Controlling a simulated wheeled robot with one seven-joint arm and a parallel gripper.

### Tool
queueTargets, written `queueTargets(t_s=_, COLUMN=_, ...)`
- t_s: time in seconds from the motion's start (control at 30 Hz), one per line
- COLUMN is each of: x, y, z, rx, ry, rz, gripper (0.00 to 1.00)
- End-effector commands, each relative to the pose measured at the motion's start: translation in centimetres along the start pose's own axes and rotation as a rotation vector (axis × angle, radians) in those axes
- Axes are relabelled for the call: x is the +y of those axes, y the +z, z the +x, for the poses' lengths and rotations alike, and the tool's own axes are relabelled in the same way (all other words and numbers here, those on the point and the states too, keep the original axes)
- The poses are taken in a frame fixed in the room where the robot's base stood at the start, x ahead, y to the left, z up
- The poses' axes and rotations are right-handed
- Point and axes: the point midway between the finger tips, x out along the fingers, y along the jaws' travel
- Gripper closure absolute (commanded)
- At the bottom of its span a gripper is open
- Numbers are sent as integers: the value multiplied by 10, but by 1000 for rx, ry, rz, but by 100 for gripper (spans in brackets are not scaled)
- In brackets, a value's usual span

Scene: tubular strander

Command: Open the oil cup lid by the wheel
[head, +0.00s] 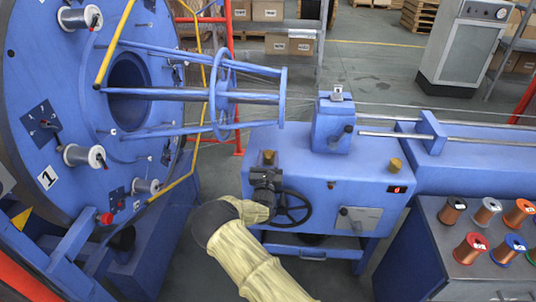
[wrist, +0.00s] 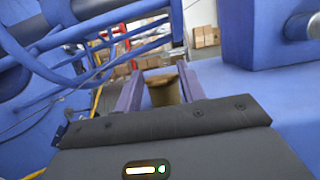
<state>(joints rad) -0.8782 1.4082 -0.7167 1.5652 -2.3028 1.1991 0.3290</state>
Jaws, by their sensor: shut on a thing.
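The brass oil cup by the wheel (head: 268,156) stands on top of the blue machine housing, just behind my gripper. The black handwheel (head: 291,208) is on the housing's front face, right of my gripper. My gripper (head: 267,171) reaches up to the cup from the front. In the wrist view the cup's brass body and brownish top (wrist: 164,90) sit between the two fingers of my gripper (wrist: 160,82), which is shut on the lid. I cannot tell whether the lid is raised; the fingers and gripper body hide its lower part.
A second brass oil cup (head: 394,165) stands farther right on the housing. A blue block (head: 333,123) rises behind. The large blue bobbin disc (head: 75,110) and its rod cage (head: 222,95) are at left. Wire spools (head: 470,248) stand on a bench at lower right.

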Motion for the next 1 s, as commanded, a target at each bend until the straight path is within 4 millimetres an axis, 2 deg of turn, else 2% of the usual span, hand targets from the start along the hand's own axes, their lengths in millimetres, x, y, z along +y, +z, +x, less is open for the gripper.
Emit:
queueTargets(t_s=0.03, x=0, y=8, z=2, rx=25, ry=0, rz=-1, gripper=83)
queueTargets(t_s=0.1, x=0, y=10, z=3, rx=59, ry=0, rz=-1, gripper=83)
queueTargets(t_s=1.0, x=0, y=32, z=23, rx=624, ry=-1, rz=5, gripper=83)
